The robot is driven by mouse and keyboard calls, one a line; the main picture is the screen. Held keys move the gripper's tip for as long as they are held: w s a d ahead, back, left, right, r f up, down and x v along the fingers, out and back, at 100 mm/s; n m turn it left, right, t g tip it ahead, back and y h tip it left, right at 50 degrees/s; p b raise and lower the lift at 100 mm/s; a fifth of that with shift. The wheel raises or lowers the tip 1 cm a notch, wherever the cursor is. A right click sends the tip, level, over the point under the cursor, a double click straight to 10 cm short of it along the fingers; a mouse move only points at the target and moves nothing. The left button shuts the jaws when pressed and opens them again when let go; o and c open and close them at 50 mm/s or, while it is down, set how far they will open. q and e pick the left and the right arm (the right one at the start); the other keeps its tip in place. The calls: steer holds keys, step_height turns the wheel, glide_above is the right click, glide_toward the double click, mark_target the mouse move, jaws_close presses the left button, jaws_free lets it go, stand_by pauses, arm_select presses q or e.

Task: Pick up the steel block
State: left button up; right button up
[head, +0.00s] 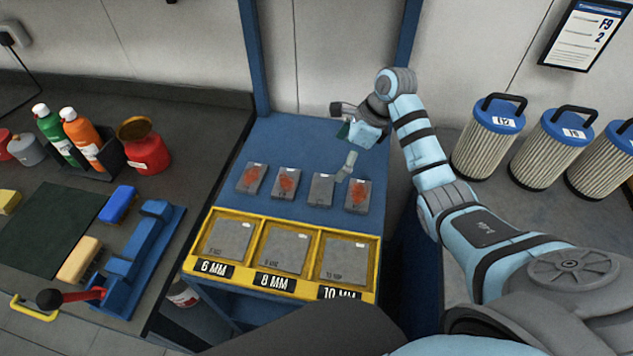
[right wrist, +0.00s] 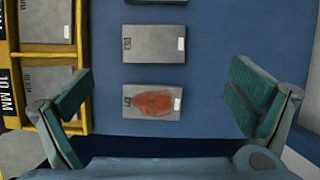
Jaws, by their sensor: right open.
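Several grey steel blocks lie in a row on the blue bench top (head: 300,142); I cannot tell which one the task means. The far-right block (head: 358,197) has a rust-orange patch and, in the right wrist view, lies between my fingers (right wrist: 131,103). Left of it is a plain grey block (head: 321,190), also in the wrist view (right wrist: 155,43). Two more orange-patched blocks (head: 286,182) (head: 251,178) lie further left. My right gripper (head: 350,150) is open and empty above the far-right block, its green-padded fingers spread wide on either side (right wrist: 160,85). My left gripper is out of view.
A yellow tray (head: 312,222) with 6, 8 and 10 MM compartments, each holding a grey plate, sits at the bench's front. Blue posts (head: 253,60) rise behind. A dark bench with bottles (head: 82,135) and a blue vise (head: 135,260) is left; filter canisters (head: 487,140) stand right.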

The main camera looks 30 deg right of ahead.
glide_toward(323, 188)
steer(key=shift+b+x, duration=0.4)
steer(key=shift+x, duration=0.85)
steer(key=b+x, duration=0.1)
steer(key=x, duration=0.5)
steer(key=shift+d, duration=0.1)
steer(key=shift+s+r, duration=0.1)
steer(key=shift+c, duration=0.7)
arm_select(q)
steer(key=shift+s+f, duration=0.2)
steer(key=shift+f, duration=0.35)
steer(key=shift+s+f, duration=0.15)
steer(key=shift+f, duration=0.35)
arm_select(e)
steer(key=c, duration=1.7)
steer(key=shift+r, duration=0.1)
